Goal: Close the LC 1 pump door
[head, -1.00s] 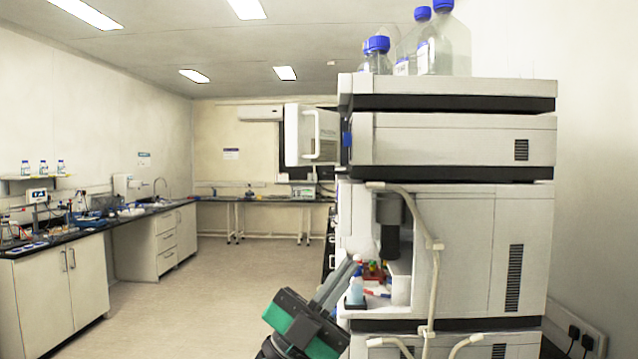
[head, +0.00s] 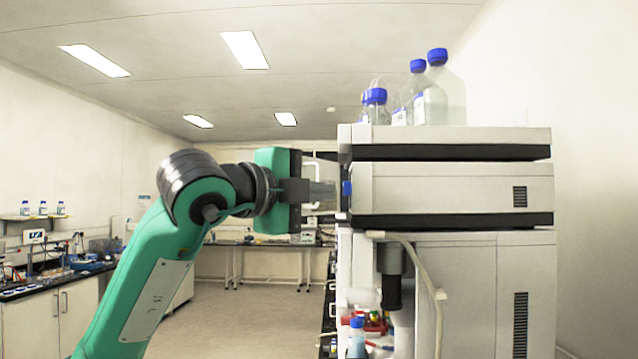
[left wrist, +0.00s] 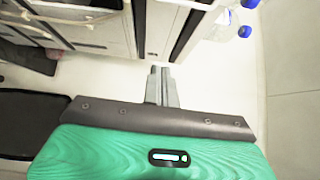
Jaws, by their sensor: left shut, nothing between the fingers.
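The LC stack stands at the right in the head view. Its upper module (head: 450,188), with a blue tab (head: 346,188) at its front left edge, is the one the open door hung from earlier. The door is mostly hidden behind my gripper now; only a strip of its white handle (head: 313,208) seems to show, so I cannot tell its angle. My left gripper (head: 334,190) is at the height of this module, just left of its front edge. It also shows in the left wrist view (left wrist: 160,72), its fingers together and empty. I cannot tell whether it touches the door. My right gripper is not in view.
Clear bottles with blue caps (head: 440,95) stand on top of the stack. Below, an open bay holds small bottles (head: 357,338), and a pale tube (head: 430,285) runs down the front. A lab bench (head: 60,310) is far left. The floor between is clear.

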